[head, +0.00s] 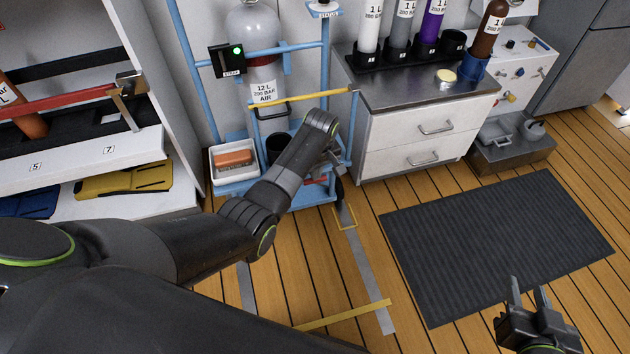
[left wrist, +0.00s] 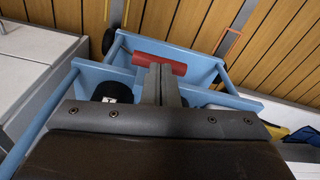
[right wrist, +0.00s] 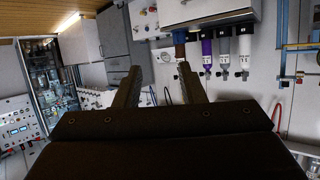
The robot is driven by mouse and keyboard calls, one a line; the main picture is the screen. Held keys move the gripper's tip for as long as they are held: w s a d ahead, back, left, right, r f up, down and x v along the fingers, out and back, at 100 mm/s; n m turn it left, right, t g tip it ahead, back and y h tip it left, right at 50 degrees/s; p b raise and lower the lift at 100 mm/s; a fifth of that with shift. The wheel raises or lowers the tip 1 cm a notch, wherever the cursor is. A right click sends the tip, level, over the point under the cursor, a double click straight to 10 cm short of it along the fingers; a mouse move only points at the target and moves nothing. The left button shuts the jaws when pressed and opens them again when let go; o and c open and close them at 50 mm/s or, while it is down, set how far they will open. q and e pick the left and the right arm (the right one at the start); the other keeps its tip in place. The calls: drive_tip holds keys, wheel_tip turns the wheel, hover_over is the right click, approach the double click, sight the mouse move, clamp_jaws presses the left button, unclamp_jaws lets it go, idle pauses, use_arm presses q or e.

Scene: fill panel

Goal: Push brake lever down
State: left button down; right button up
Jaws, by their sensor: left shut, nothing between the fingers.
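The brake lever has a red bar (left wrist: 145,60), seen in the left wrist view low on the blue cart. A bit of red also shows in the head view (head: 317,181) at the cart's base. My left gripper (left wrist: 160,70) is shut and empty. Its fingertips overlap the middle of the red bar in the left wrist view; I cannot tell whether they touch it. In the head view my left arm hides most of this gripper and part of the lever. My right gripper (head: 529,285) is open and empty above the floor; its spread fingers show in the right wrist view (right wrist: 160,75).
The blue cart (head: 270,203) carries a grey 12 L air cylinder (head: 257,48), a yellow bar (head: 300,97) and a white bin (head: 236,174) with an orange block. A white drawer cabinet (head: 400,135) stands close on its right. A dark mat (head: 490,235) lies on open floor.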

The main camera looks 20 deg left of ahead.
sight(316, 182)
use_arm(q)
drive_tip(key=shift+f+b, duration=0.65)
drive_tip(key=shift+b, duration=0.1)
drive_tip(key=shift+a, duration=0.1)
use_arm(e)
wheel_tip(316, 182, up, 12)
drive_tip(key=w+n+t, duration=0.1)
drive_tip(key=w+t, duration=0.1)
drive_tip(key=t, duration=0.5)
drive_tip(key=shift+t+h, duration=0.3)
drive_tip(key=shift+t, duration=0.1)
drive_tip(key=shift+d+f, duration=0.1)
